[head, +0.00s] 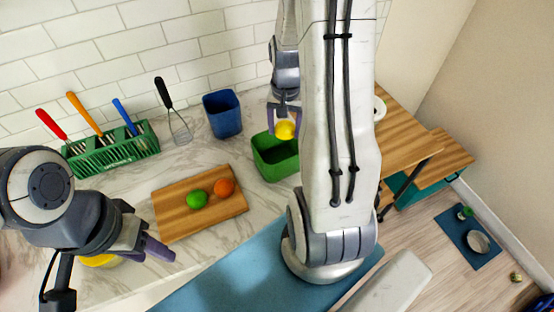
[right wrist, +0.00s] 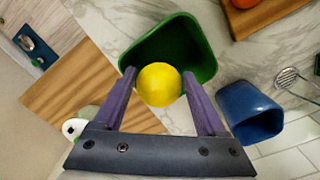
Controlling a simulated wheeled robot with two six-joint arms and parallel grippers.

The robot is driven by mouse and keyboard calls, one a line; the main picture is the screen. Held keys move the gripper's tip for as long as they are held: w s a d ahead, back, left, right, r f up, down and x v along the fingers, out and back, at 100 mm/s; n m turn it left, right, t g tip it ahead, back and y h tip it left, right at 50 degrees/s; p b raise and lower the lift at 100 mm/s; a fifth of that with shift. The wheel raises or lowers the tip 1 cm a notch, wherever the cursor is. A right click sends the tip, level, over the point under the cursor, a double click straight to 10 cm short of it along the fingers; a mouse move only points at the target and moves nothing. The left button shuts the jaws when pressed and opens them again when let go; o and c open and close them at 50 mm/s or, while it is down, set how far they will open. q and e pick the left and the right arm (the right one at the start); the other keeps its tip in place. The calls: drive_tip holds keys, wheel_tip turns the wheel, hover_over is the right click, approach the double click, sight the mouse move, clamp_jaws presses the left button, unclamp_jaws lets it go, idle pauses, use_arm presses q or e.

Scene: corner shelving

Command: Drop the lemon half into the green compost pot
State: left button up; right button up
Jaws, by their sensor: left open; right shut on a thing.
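My right gripper (head: 284,112) is shut on the yellow lemon half (head: 285,130) and holds it at the green compost pot (head: 274,163). In the right wrist view the lemon half (right wrist: 159,84) sits between the purple fingers (right wrist: 155,95), over the opening of the green pot (right wrist: 196,48). The pot's inside looks dark, and I see nothing in it. My left gripper (head: 150,245) is open and empty, low at the left of the counter, in front of the cutting board.
A wooden board (head: 170,213) holds a lime (head: 197,199) and an orange (head: 225,187). A blue pot (head: 222,114) stands behind. A green rack (head: 112,151) holds several utensils. A yellow thing (head: 97,260) shows partly behind my left arm.

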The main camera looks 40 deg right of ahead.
drive_tip(key=shift+f, duration=0.4)
drive_tip(key=shift+s, duration=0.1)
drive_tip(key=o, duration=1.3)
drive_tip(key=shift+c, duration=0.2)
drive_tip(key=shift+r, duration=0.1)
wheel_tip(320, 180, up, 10)
drive_tip(key=shift+d+r+b, duration=0.1)
drive_tip(key=shift+r+b, duration=0.1)
drive_tip(key=shift+b, duration=0.75)
